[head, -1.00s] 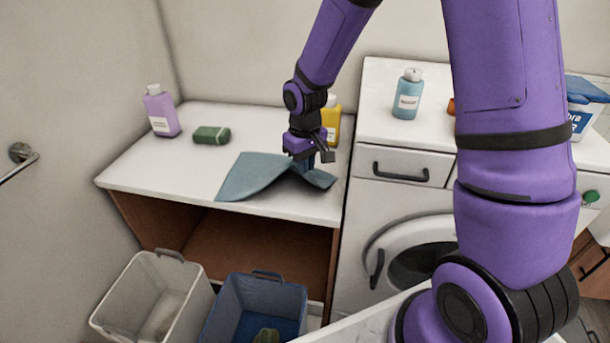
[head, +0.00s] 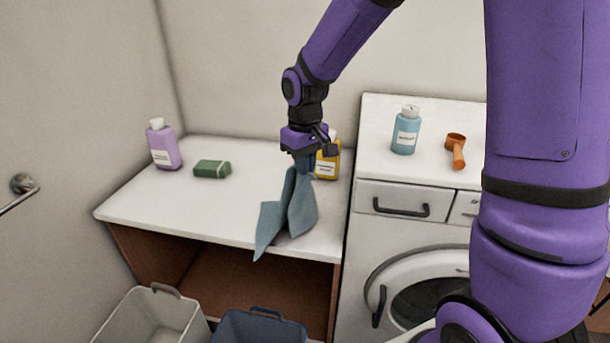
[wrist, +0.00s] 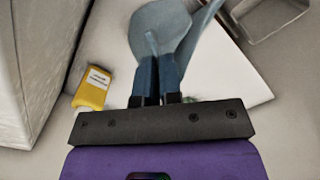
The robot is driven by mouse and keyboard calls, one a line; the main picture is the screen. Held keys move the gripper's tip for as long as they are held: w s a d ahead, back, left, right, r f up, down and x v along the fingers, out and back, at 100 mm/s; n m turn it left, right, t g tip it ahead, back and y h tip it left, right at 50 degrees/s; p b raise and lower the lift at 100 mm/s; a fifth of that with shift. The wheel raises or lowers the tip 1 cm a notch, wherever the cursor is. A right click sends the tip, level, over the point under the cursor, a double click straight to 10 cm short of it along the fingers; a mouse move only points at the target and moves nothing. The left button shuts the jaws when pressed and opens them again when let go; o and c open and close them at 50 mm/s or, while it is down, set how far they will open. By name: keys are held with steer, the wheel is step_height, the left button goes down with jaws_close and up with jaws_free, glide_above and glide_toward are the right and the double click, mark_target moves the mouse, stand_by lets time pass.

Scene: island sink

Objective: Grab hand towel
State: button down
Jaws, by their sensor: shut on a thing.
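The hand towel (head: 287,208) is blue-grey cloth. It hangs in folds from my gripper (head: 305,165) above the white counter, and one corner reaches the counter's front edge. I cannot tell whether its lower part still touches the counter. In the wrist view the towel (wrist: 160,32) spreads out beyond my gripper (wrist: 157,98), whose two fingers are close together and shut on it. The cloth right between the fingertips is mostly hidden.
A yellow bottle (head: 328,163) stands close behind my gripper. A purple bottle (head: 163,146) and green sponge (head: 212,169) are at the left of the counter (head: 150,197). A blue bottle (head: 405,132) and orange scoop (head: 456,150) sit on the right worktop. Two bins (head: 150,318) (head: 262,328) stand below.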

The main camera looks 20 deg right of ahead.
step_height(320, 180, up, 17)
steer(key=shift+r, duration=0.2)
stand_by(0.3)
